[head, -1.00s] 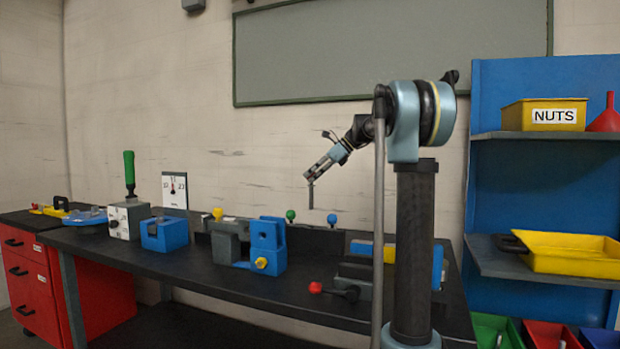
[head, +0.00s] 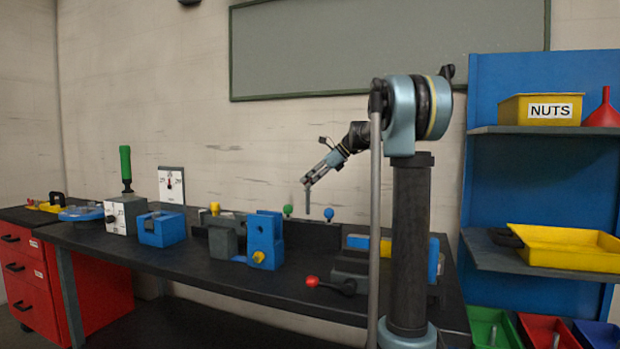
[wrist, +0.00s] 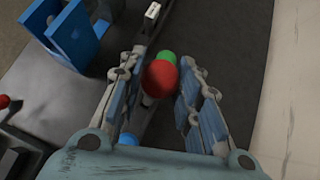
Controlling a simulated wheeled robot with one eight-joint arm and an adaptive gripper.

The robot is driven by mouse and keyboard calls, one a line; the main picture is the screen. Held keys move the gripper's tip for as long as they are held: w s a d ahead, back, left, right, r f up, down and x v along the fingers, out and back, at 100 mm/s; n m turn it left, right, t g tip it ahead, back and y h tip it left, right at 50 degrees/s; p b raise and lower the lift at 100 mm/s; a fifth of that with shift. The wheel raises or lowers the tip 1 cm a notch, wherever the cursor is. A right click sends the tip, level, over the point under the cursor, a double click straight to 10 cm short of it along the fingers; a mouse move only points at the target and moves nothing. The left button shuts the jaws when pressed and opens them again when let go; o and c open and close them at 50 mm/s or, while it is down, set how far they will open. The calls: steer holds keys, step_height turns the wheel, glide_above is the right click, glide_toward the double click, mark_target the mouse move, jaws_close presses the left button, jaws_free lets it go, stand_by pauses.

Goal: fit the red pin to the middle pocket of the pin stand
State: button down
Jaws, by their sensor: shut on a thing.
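The red pin's round red head (wrist: 160,78) sits between my gripper's fingers (wrist: 158,88) in the wrist view. In the head view my gripper (head: 308,183) points down, with a thin grey shaft below it, above the back of the bench. The pin stand appears to be the low dark strip along the bench's back, where a green-headed pin (head: 288,210) and a blue-headed pin (head: 329,214) stand. In the wrist view the red head lies between the green head (wrist: 167,56) and the blue head (wrist: 127,139). The middle pocket is hidden.
A blue bracket (head: 265,238) with a yellow knob stands left of my gripper, in front of the strip. A red-knobbed lever (head: 312,282) lies at the bench's front. A blue block (head: 161,229) stands farther left. The wall is close behind the bench.

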steer(key=shift+f, duration=5.7)
stand_by(1.2)
steer(key=c, duration=1.1)
jaws_free()
steer(key=v, duration=1.2)
